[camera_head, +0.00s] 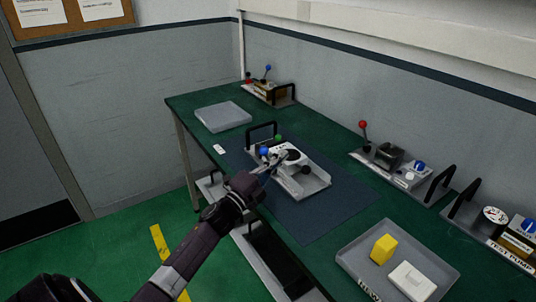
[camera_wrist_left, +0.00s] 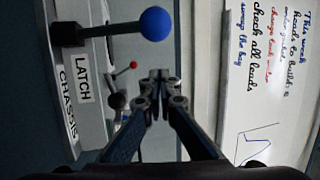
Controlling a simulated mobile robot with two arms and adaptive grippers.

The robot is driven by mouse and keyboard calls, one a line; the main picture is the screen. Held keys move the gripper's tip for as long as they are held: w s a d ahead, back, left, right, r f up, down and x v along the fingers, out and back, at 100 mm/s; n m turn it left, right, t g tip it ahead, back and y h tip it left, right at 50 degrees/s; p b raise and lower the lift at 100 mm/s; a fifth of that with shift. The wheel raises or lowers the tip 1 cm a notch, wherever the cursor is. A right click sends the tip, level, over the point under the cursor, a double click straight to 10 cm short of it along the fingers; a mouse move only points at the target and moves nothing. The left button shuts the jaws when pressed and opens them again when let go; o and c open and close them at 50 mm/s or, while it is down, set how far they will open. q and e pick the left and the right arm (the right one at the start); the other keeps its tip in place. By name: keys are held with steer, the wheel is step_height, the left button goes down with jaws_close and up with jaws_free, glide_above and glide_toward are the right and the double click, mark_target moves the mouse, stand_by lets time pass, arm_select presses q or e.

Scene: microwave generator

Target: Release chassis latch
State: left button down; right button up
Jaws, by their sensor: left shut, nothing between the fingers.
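The grey chassis (camera_head: 318,183) lies on the blue mat in the middle of the bench, with a black handle at its far left end. A blue ball knob (camera_head: 264,151) and a green knob (camera_head: 278,139) show at its left part. In the left wrist view the blue ball (camera_wrist_left: 157,23) tops a dark lever, beside a plate (camera_wrist_left: 84,80) lettered LATCH and CHASSIS. My left gripper (camera_head: 275,160) is shut and empty, at the chassis's near left side. In the wrist view its fingertips (camera_wrist_left: 158,78) are apart from the ball.
A tray (camera_head: 398,255) with a yellow block (camera_head: 383,249) and a white box (camera_head: 412,281) stands at the front right. Lever units stand along the wall, one with a red knob (camera_head: 363,124). A grey flat panel (camera_head: 223,116) lies at the far left. The mat's right part (camera_head: 320,220) is clear.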

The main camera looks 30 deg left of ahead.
mark_target(267, 158)
arm_select(q)
steer(key=a, duration=0.2)
steer(key=s+a, duration=0.1)
steer(key=shift+a+f, duration=0.35)
steer(key=shift+a, duration=0.05)
arm_select(e)
steer(key=shift+w+d+r, duration=0.1)
steer(key=shift+w+r, duration=0.15)
steer(key=shift+r, duration=0.15)
steer(key=shift+w, duration=0.15)
arm_select(q)
steer(key=s+a+t+b, duration=0.1)
steer(key=b, duration=0.3)
steer(key=shift+a+f+n+b, duration=0.1)
steer(key=shift+f+n+b, duration=0.2)
steer(key=shift+f, duration=0.05)
arm_select(e)
steer(key=f, duration=0.5)
steer(key=shift+a, duration=0.3)
steer(key=shift+d, duration=0.1)
